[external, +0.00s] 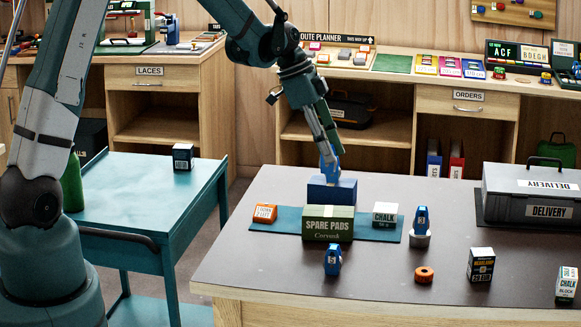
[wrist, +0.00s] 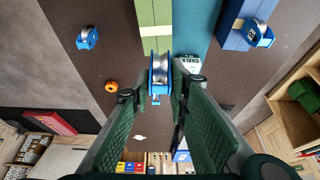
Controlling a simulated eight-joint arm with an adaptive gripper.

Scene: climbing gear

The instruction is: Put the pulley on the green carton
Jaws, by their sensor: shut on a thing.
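My gripper (external: 331,152) is shut on a blue pulley (wrist: 159,70) with a pale metal wheel, held upright between the fingertips in the wrist view. The green carton (external: 328,225), marked SPARE PADS, stands on the teal mat; its top (wrist: 153,14) shows just beyond the held pulley. In the external view the gripper is above the carton and blue box area, apart from the carton's top. Another blue pulley (wrist: 258,33) is at the blue box (external: 332,191).
A chalk box (external: 385,213) and an orange-and-white box (external: 265,214) flank the carton on the mat. An orange tape roll (external: 424,275) and a headlamp box (external: 481,265) stand front right. A grey DELIVERY case (external: 530,195) is at the right. The table's front left is clear.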

